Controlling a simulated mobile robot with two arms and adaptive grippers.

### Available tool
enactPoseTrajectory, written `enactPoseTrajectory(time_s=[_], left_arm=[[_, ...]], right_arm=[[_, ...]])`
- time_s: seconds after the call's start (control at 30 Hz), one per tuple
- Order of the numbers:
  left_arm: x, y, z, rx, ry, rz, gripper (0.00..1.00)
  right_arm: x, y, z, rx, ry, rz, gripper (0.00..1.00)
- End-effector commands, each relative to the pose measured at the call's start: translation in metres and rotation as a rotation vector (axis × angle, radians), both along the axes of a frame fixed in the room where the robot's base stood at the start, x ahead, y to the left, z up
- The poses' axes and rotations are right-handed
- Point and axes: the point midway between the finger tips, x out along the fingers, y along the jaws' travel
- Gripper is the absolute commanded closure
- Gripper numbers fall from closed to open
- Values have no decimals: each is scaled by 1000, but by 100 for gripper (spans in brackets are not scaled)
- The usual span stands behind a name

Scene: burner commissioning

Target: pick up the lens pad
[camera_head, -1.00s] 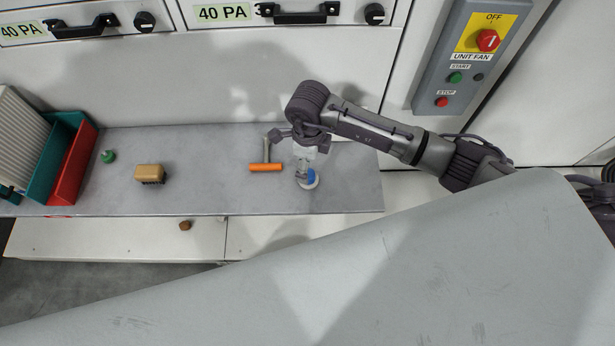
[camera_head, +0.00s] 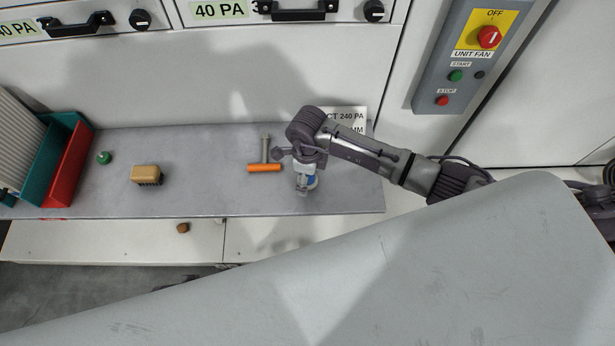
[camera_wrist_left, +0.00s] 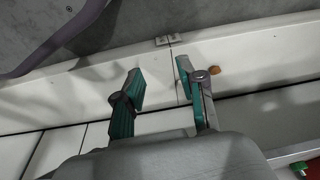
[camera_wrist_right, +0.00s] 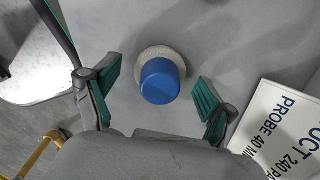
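The lens pad appears to be the blue cylinder on a pale round base (camera_wrist_right: 161,81), upright on the grey shelf. In the head view its blue side (camera_head: 311,181) shows partly behind my right gripper (camera_head: 303,187). In the right wrist view that gripper (camera_wrist_right: 157,92) is open, its green-padded fingers on either side of the blue cylinder with gaps, touching nothing. My left gripper (camera_wrist_left: 157,88) is open and empty in the left wrist view, well away from the pad, and is not seen in the head view.
On the shelf (camera_head: 210,190), an orange-handled tool (camera_head: 264,168) lies just left of the right gripper. A brush (camera_head: 146,174), green item (camera_head: 104,158) and red bin (camera_head: 71,166) stand farther left. A white sign (camera_head: 346,117) stands behind my right wrist. A small brown piece (camera_head: 183,228) lies below the shelf.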

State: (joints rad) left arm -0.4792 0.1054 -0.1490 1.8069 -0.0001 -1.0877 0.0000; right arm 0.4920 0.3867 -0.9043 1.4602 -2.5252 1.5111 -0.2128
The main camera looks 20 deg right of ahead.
Motion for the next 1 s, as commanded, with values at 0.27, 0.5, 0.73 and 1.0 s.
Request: enactPoseTrajectory(time_s=[0.27,0.5,0.73,1.0], left_arm=[[0,0,0,0,0,0,60],[0,0,0,0,0,0,60],[-1,0,-1,0,-2,-1,60],[-14,2,-35,2,24,-4,60]], right_arm=[[0,0,0,0,0,0,68],[0,0,1,-1,-1,0,78],[1,-1,12,-1,-3,1,78],[-8,-16,52,-6,-2,-1,78]])
